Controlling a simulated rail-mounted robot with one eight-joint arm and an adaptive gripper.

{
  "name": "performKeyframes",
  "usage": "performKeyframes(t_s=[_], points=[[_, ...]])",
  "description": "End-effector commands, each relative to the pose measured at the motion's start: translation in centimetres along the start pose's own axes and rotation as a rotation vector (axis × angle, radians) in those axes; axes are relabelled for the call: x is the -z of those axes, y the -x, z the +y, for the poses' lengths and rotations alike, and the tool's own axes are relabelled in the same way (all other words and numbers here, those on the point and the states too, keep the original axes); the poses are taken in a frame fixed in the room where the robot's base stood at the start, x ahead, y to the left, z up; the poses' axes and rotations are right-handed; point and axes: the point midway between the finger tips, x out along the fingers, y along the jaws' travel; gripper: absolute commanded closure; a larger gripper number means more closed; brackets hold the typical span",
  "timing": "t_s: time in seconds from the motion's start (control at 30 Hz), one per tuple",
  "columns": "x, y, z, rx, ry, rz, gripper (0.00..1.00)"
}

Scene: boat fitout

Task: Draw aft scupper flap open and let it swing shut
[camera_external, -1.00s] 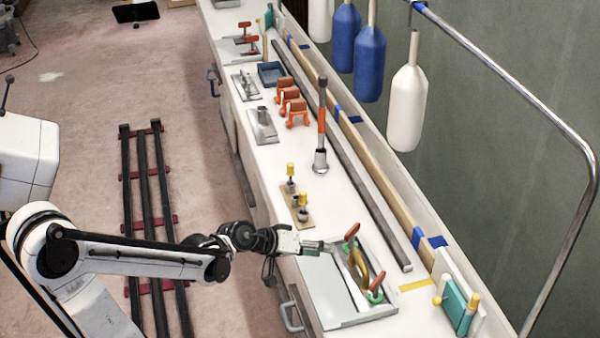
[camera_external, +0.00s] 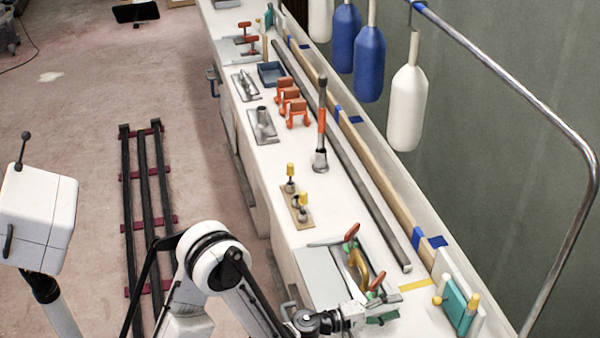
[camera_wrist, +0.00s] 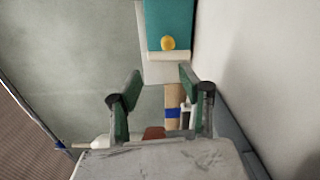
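The scupper fitting (camera_external: 368,308) is a grey plate set in the near part of the white bench. It has a yellow curved handle (camera_external: 359,268) in a dark opening, between two red-handled clamps (camera_external: 351,233) (camera_external: 377,281). I cannot tell how far the flap is open. My gripper (camera_external: 384,308) is low over the near end of the fitting, close to the nearer clamp. In the wrist view, its two green-padded fingers (camera_wrist: 158,88) are spread with nothing between them. The handle is not clearly seen there.
A teal block with yellow knobs (camera_external: 461,306) stands on the bench to the right; it also shows in the wrist view (camera_wrist: 169,20). A long grey bar (camera_external: 345,155) and wooden rail (camera_external: 365,150) run along the bench. An orange-banded tool (camera_external: 321,125) stands upright farther back.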

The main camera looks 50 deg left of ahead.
Motion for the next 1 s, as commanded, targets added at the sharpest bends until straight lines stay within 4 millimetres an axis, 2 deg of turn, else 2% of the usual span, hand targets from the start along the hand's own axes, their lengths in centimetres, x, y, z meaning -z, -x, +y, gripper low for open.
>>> performKeyframes(t_s=[0.03, 0.17, 0.33, 0.47, 0.57, 1.0], points=[[0.2, -0.2, -0.9, -0.01, 0.025, 0.006, 0.61], [0.5, -0.4, -1.8, -0.025, 0.066, 0.014, 0.61], [0.6, -0.9, -1.8, -0.031, 0.08, 0.017, 0.61], [0.6, -2.1, -1.6, -0.03, 0.079, 0.017, 0.61], [0.6, -3.4, -1.5, -0.03, 0.078, 0.016, 0.61], [0.8, -11.4, -1.7, -0.03, 0.077, 0.016, 0.61]])
